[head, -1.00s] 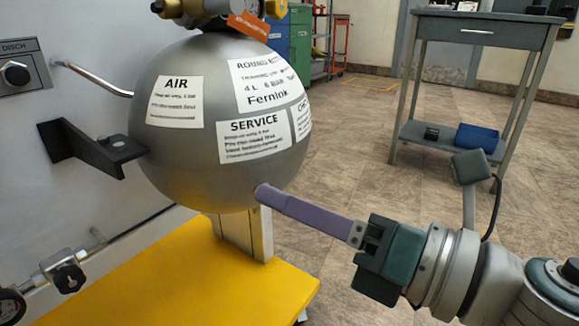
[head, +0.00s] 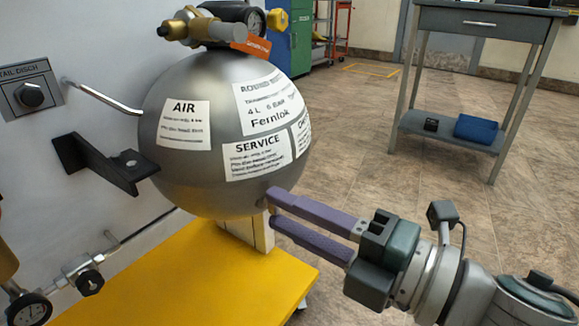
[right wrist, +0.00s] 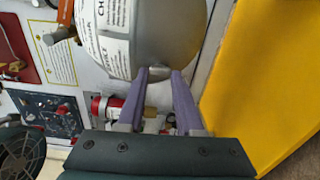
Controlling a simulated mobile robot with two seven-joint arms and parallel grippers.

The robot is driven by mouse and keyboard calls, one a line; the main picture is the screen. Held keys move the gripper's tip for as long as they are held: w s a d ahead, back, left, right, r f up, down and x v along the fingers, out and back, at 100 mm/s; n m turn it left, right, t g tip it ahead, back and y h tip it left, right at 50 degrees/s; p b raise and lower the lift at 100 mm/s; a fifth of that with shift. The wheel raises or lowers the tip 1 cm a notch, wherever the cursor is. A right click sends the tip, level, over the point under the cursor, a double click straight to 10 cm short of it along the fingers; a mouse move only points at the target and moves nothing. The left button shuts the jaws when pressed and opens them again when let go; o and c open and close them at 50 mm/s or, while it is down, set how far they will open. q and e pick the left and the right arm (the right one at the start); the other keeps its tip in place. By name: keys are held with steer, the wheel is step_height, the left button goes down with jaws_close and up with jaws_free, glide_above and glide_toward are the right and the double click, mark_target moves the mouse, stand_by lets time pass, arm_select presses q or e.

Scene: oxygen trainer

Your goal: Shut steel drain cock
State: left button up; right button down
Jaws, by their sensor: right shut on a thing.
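The grey metal sphere (head: 210,170) bears several white labels and stands over a yellow base. My right gripper (head: 268,208) reaches in from the right at the sphere's underside, its two purple fingers one above the other. A small steel piece, apparently the steel drain cock (right wrist: 157,79), shows between the fingertips (right wrist: 160,74) in the right wrist view. The fingers are shut on it with a gap between them. In the head view the fingers mostly hide it, so its handle position cannot be told. My left gripper is not in view.
A black bracket (head: 110,165) and a bent steel pipe (head: 105,97) reach from the panel to the sphere. Brass fittings with a gauge sit on top. A small valve (head: 88,280) and gauge (head: 30,310) are at lower left. The yellow base (head: 190,285) lies below.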

steer(key=shift+m, duration=0.4)
steer(key=c, duration=0.8)
jaws_free()
steer(key=shift+c, duration=0.2)
steer(key=shift+d, duration=0.1)
steer(key=shift+s+d+p, duration=0.3)
steer(key=shift+p, duration=0.05)
steer(key=p+v, duration=0.2)
steer(key=v, duration=0.7)
